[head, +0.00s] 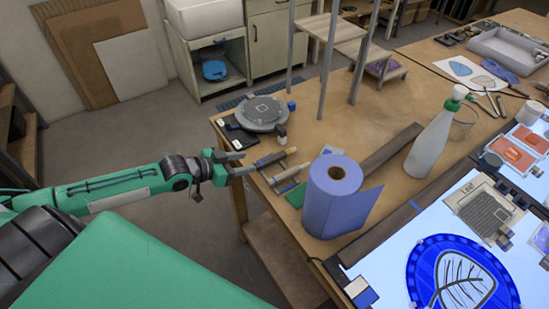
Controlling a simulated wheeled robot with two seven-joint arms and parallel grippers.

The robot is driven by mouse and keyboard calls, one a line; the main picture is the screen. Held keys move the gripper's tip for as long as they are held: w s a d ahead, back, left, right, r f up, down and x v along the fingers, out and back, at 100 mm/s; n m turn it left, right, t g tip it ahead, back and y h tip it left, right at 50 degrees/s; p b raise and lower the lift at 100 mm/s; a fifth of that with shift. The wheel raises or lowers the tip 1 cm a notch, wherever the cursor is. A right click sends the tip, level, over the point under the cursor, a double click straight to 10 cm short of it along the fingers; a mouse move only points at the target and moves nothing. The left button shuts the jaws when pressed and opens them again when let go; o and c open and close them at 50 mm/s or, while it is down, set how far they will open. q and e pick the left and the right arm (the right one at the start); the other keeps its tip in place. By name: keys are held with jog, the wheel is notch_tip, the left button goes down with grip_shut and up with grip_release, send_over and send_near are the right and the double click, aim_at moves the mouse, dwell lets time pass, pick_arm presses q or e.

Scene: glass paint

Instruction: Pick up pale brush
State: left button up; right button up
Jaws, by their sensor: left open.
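My left gripper (248,162) reaches in from the left at the near-left edge of the wooden table. Its two fingers are apart, with nothing visible between them. Just beyond its fingertips lie several short, stick-like tools. One has an olive-brown body (271,159). Beside it is a paler one (291,173), which may be the pale brush; it is too small to be sure. The tools lie apart from the fingers as far as I can tell. My right gripper is not in view.
A blue paper roll (325,205) stands right of the tools. A round grey turntable (262,114) sits behind them. A white spray bottle (432,140) stands farther right. A lit panel (375,262) with a blue leaf disc (430,262) fills the lower right. The wooden table (345,115) has bare room mid-back.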

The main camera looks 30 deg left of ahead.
aim_at(272, 158)
pick_arm(q)
jog(key=shift+p+x, duration=0.4)
jog(key=shift+x, duration=1.9)
jog(key=shift+w+d, duration=0.25)
jog(key=p+x, duration=0.2)
jog(key=x, duration=0.2)
jog(key=shift+r, duration=0.15)
jog(key=shift+w+d+f, duration=0.25)
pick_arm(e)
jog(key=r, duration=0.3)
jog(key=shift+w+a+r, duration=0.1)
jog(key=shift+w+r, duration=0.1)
pick_arm(q)
jog(key=c, duration=0.9)
grip_shut()
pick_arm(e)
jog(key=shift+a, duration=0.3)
